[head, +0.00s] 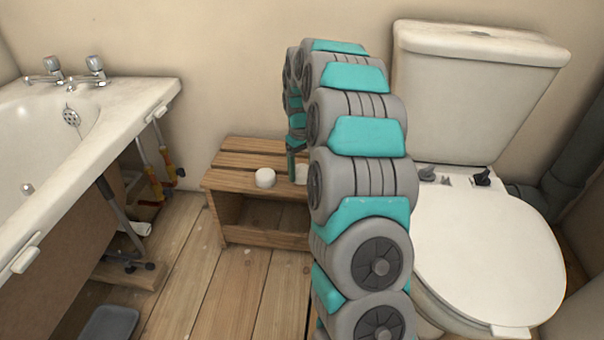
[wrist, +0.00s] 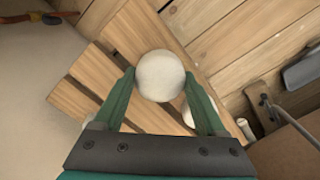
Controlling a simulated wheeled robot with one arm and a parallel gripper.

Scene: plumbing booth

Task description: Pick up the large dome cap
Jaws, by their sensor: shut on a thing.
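The large dome cap (wrist: 160,75) is white and rounded. In the wrist view it sits between the green fingertips of my gripper (wrist: 160,82), which is shut on it from both sides. In the head view my gripper (head: 292,172) is over the right part of the slatted wooden stool, and the held cap (head: 301,174) shows only partly beside my arm. I cannot tell whether the cap touches the slats. A second white cap (head: 265,178) stands on the stool to the left; in the wrist view it (wrist: 188,114) is partly hidden behind the right finger.
The wooden stool (head: 232,181) stands against the wall. A bathtub (head: 110,105) is on the left, with pipes under it. A toilet (head: 485,250) is close on the right of my arm. A dark tray (head: 108,323) lies on the floor. The planks before the stool are clear.

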